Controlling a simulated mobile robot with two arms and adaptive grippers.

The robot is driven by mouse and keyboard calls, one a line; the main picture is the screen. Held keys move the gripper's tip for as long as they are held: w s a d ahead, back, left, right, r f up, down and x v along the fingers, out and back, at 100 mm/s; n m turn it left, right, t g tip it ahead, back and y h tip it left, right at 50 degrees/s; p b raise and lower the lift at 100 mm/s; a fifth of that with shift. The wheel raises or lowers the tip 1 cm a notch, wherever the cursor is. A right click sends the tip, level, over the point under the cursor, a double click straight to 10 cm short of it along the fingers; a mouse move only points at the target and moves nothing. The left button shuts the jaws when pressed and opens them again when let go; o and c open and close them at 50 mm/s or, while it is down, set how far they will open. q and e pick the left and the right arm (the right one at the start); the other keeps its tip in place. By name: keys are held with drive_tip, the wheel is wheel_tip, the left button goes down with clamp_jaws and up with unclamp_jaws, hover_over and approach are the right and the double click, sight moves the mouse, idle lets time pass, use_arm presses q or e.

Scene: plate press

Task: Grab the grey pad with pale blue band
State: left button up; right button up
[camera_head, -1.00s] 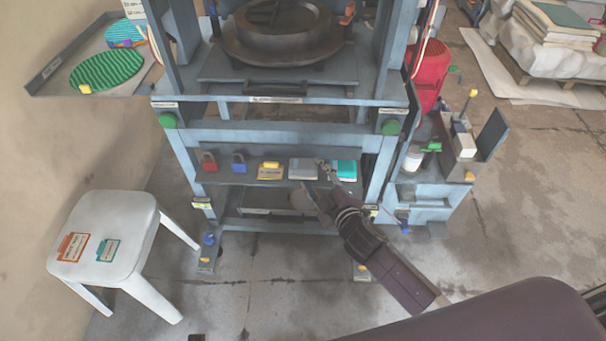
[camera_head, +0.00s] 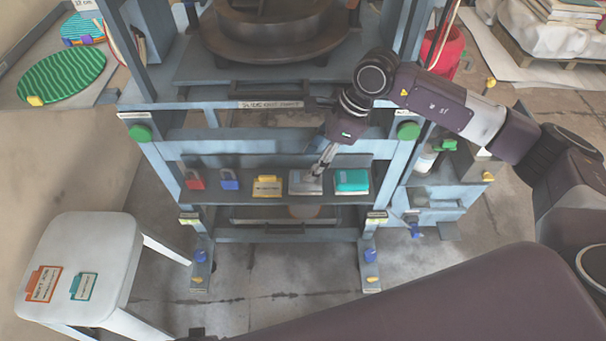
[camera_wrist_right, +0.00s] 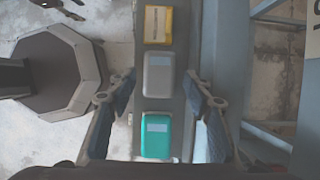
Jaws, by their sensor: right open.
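The grey pad (camera_head: 300,186) lies on the press's shelf, between a yellow pad (camera_head: 267,187) and a teal pad (camera_head: 352,180). In the right wrist view the grey pad (camera_wrist_right: 158,72) lies ahead between the fingers, with a paler bluish strip across its near part; the teal pad (camera_wrist_right: 157,136) is nearer the camera and the yellow pad (camera_wrist_right: 158,25) farther off. My right gripper (camera_head: 318,171) is over the grey pad and covers part of it in the head view. Its fingers are spread wide and hold nothing. Contact with the pad cannot be told. My left gripper is not visible.
A red padlock (camera_head: 195,180) and a blue padlock (camera_head: 229,180) stand farther left on the shelf (camera_head: 284,205). Press posts flank the shelf, and a crossbeam (camera_head: 270,147) runs above it. A white stool (camera_head: 85,250) stands at left.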

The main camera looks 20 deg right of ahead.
drive_tip(key=shift+d+f, duration=0.1)
drive_tip(key=shift+f, duration=0.35)
drive_tip(key=shift+x, duration=0.9)
drive_tip(key=x, duration=0.4)
drive_tip(key=shift+s+d+f, duration=0.2)
drive_tip(key=shift+d+f, duration=0.05)
drive_tip(key=shift+d, duration=0.15)
drive_tip(key=shift+w+a+f, duration=0.15)
drive_tip(key=shift+a+f, duration=0.05)
drive_tip(key=shift+f, duration=0.25)
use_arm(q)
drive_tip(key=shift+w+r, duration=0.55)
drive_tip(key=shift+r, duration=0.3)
use_arm(e)
drive_tip(key=shift+c, duration=0.4)
drive_tip(key=c, duration=0.7)
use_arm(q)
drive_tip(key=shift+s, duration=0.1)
use_arm(e)
drive_tip(key=shift+r, duration=0.1)
